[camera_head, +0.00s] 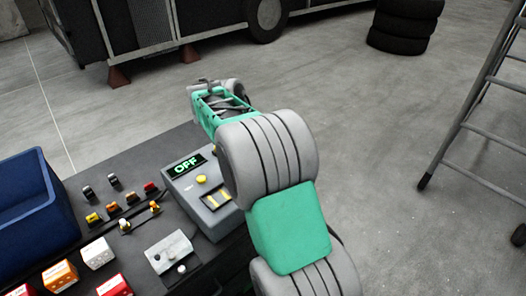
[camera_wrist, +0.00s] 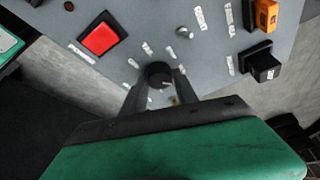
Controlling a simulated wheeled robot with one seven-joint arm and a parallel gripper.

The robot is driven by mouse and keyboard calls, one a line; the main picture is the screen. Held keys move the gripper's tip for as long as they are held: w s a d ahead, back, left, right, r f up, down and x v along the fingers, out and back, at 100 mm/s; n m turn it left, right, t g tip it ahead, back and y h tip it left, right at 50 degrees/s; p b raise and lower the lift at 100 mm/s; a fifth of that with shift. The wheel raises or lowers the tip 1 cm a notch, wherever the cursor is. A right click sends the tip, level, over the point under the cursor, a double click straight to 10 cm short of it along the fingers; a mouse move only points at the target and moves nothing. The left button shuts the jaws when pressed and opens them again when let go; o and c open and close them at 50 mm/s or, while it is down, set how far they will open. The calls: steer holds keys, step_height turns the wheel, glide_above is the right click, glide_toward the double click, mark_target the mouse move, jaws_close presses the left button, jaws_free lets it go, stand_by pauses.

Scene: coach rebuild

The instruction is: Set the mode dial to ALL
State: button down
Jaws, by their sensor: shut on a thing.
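The mode dial (camera_wrist: 158,73) is a round black knob on a grey panel (camera_wrist: 190,62) in the wrist view. My gripper (camera_wrist: 160,80) has its two dark fingers on either side of the knob and is shut on it. A light mark shows near the knob's lower edge, partly between the fingers. Small white labels (camera_wrist: 147,48) ring the knob; their words are too small to read, so I cannot tell which one it points at. In the head view my gripper (camera_head: 205,88) reaches away from me, and the dial is not visible there.
The wrist view shows a red square button (camera_wrist: 102,38), a black switch (camera_wrist: 262,65) and an orange switch (camera_wrist: 266,14) near the dial. In the head view, a grey box has a display reading OFF (camera_head: 187,165). A blue bin (camera_head: 35,205) stands left; a ladder (camera_head: 475,110) stands right.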

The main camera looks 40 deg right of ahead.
steer(key=m+g+p, duration=0.1)
steer(key=m+p, duration=0.1)
steer(key=m, duration=0.1)
steer(key=shift+w+r+m, duration=0.1)
steer(key=shift+m, duration=0.3)
steer(key=m+g+y+p, duration=0.1)
steer(key=m+p, duration=0.2)
steer(key=shift+d+g, duration=0.1)
steer(key=shift+g, duration=0.2)
steer(key=m+y+p, duration=0.1)
steer(key=m, duration=0.1)
steer(key=m+y+p, duration=0.1)
steer(key=m+p, duration=0.1)
steer(key=shift+w+d+m+g+p, duration=0.1)
steer(key=shift+m+g+p, duration=0.2)
steer(key=shift+m+g, duration=0.1)
steer(key=shift+m+y+p, duration=0.5)
steer(key=shift+m+p, duration=0.3)
steer(key=shift+m, duration=0.5)
steer(key=shift+f, duration=0.2)
steer(key=c, duration=1)
jaws_free()
steer(key=shift+o, duration=0.2)
steer(key=shift+d, duration=0.1)
steer(key=shift+r, duration=0.1)
